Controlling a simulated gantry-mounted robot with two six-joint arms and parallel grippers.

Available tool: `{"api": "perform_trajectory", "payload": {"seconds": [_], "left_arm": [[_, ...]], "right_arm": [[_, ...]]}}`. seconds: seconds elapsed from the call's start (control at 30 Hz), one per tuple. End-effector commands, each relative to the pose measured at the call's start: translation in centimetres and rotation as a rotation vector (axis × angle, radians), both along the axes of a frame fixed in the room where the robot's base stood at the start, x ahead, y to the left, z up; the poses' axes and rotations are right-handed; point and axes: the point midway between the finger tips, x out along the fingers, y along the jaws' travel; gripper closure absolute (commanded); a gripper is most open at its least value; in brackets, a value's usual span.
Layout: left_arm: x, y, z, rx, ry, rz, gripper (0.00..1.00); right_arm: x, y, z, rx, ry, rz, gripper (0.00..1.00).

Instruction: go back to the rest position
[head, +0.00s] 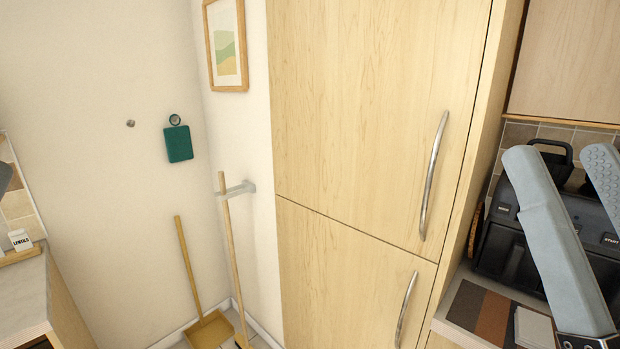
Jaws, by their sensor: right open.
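My right gripper (562,158) is at the right edge of the head view, its two grey fingers pointing up and spread apart. It is open, with nothing seen held between the fingers. The right finger is partly cut off by the picture's edge. The fingers stand in front of a black appliance (500,246) on the counter, hiding part of it; I cannot tell the gap between them. No mugs are in view.
A tall wooden cabinet (360,100) with metal handles fills the middle. A counter (452,318) is at right; another counter (22,290) with a small white box (20,240) is at left. A broom (228,215) and dustpan (210,328) stand in the corner.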

Motion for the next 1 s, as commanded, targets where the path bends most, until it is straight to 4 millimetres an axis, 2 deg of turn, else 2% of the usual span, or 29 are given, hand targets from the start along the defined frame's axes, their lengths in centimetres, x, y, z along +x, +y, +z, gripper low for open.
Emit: {"api": "perform_trajectory", "payload": {"seconds": [0.03,0.17,0.3,0.4,0.47,0.6,0.77,0.87,0.97,1.0], "left_arm": [[0.0,0.0,4.3,0.0,-0.002,0.0,0.55],[0.0,0.0,9.7,0.0,-0.001,0.0,0.55],[0.0,0.0,16.0,0.0,0.0,0.0,0.55],[0.0,0.0,18.9,0.0,-0.001,0.0,0.55],[0.0,0.0,19.9,0.0,0.0,0.0,0.55],[0.0,0.0,20.4,0.0,0.0,0.0,0.55],[0.1,0.0,19.4,0.0,0.001,0.0,0.55],[0.0,0.0,17.3,0.0,0.001,0.0,0.55],[0.0,0.0,13.6,0.0,0.001,0.0,0.55],[0.0,0.0,11.8,0.0,0.001,0.0,0.55]], "right_arm": [[0.0,0.0,4.2,0.0,0.001,-0.001,0.29],[0.1,0.0,9.6,-0.001,0.001,-0.004,0.29],[0.1,-0.1,15.9,-0.002,0.001,-0.005,0.29],[0.1,-0.1,18.8,-0.002,0.001,-0.006,0.29],[0.1,-0.1,19.8,-0.002,0.001,-0.006,0.29],[0.1,-0.1,20.3,-0.002,0.001,-0.006,0.29],[0.1,-0.1,19.4,-0.003,0.001,-0.007,0.29],[0.1,-0.1,17.3,-0.003,0.001,-0.007,0.29],[0.1,-0.1,13.6,-0.003,0.001,-0.007,0.29],[0.1,-0.1,11.7,-0.003,0.001,-0.007,0.29]]}}
